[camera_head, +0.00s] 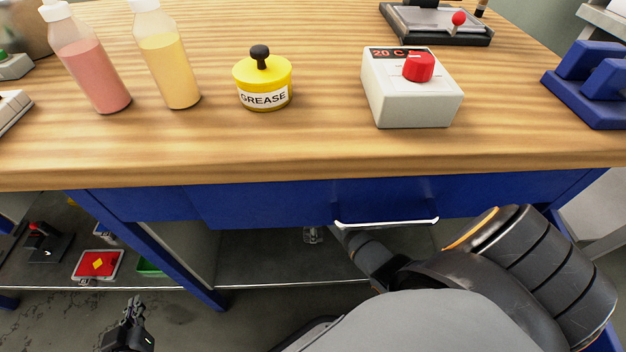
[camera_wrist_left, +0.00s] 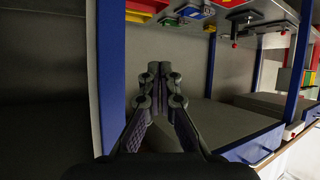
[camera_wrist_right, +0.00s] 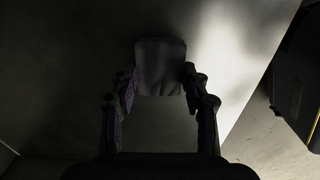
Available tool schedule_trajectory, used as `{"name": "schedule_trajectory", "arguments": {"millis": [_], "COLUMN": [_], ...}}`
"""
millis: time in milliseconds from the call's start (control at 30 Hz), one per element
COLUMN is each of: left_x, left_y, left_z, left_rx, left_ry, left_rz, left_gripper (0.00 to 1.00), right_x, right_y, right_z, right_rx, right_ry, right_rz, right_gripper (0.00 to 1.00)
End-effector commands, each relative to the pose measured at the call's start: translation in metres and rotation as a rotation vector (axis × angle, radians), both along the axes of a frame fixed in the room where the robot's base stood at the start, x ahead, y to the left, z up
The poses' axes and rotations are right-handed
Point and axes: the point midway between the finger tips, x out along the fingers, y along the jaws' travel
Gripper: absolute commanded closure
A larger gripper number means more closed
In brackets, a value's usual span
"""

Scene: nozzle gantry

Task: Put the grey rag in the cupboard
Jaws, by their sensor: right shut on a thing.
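In the right wrist view my right gripper (camera_wrist_right: 160,85) is shut on a dark folded piece of cloth, the grey rag (camera_wrist_right: 160,62), which hangs between the fingertips. Around it are dim, plain grey panels. The grey-walled space (camera_head: 265,258) below the blue drawer may be the cupboard; I cannot tell for sure. My left gripper (camera_head: 133,308) is low at the left, in front of the bench; in its wrist view (camera_wrist_left: 160,72) the fingertips meet with nothing between.
The wooden bench top (camera_head: 310,150) holds a yellow grease pot (camera_head: 262,82), two bottles, and a white box with a red knob (camera_head: 410,95). The drawer handle (camera_head: 387,222) sits just above my right arm. A low shelf (camera_head: 55,282) with small items is at the left.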

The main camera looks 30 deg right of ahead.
Motion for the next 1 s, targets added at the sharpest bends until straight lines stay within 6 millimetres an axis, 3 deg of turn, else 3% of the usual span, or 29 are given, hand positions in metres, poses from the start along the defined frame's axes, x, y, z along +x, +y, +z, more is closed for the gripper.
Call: {"name": "schedule_trajectory", "arguments": {"millis": [100, 233, 733, 767, 900, 1000], "left_x": [0.016, 0.025, 0.029, 0.029, 0.030, 0.030], "left_y": [0.002, 0.002, 0.003, 0.003, 0.003, 0.003], "left_z": [0.027, 0.046, 0.055, 0.056, 0.057, 0.057], "left_rx": [0.004, 0.006, 0.007, 0.007, 0.007, 0.007], "left_ry": [-0.121, -0.202, -0.239, -0.242, -0.242, -0.242], "left_rz": [0.006, 0.010, 0.012, 0.012, 0.012, 0.012], "left_gripper": [1.00, 1.00, 1.00, 1.00, 1.00, 1.00], "right_x": [0.000, 0.000, 0.000, 0.000, 0.000, 0.000], "right_y": [0.000, 0.000, 0.000, 0.000, 0.000, 0.000], "right_z": [-0.007, -0.011, -0.013, -0.014, -0.013, -0.013], "right_rx": [0.000, 0.000, 0.000, 0.000, -0.001, -0.001], "right_ry": [0.000, 0.000, 0.000, 0.000, -0.001, -0.001], "right_rz": [0.000, 0.000, 0.000, 0.000, 0.000, 0.000], "right_gripper": [0.75, 0.75, 0.75, 0.53, 0.33, 0.31]}}
